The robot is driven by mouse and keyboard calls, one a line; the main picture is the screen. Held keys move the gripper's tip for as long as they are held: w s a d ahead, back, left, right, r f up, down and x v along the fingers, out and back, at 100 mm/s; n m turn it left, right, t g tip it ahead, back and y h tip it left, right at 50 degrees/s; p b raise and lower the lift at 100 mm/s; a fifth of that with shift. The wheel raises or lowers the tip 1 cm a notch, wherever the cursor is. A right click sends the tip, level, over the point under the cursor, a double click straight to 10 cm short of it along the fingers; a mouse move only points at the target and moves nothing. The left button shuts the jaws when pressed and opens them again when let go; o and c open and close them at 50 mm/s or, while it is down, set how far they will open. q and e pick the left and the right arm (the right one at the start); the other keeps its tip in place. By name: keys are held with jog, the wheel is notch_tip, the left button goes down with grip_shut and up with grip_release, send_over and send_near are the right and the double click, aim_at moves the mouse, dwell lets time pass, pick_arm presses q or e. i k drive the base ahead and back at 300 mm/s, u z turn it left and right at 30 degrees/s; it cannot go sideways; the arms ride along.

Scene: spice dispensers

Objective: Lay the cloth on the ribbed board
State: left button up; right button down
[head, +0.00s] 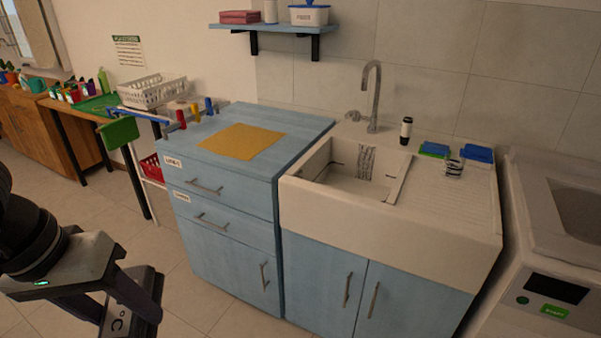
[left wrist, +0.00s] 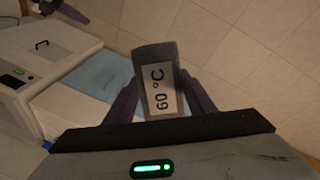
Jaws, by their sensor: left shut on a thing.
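A flat yellow-orange cloth-like sheet (head: 241,141) lies on top of the blue cabinet (head: 300,122), left of the sink. The white ribbed draining board (head: 455,207) is to the right of the sink basin. My left gripper (head: 132,300) is at the lower left, in front of and well apart from the cabinet. It is shut on a dark grey block with a "60 °C" label (left wrist: 158,55); the label also shows in part in the head view.
The tap (head: 373,95) rises behind the basin. A white machine (head: 560,240) is at the right. The board's front is clear.

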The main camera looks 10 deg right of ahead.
aim_at(444, 204)
jog(key=z, duration=0.2)
jog(key=k, duration=0.35)
jog(key=z, duration=1.4)
jog(key=i, duration=1.55)
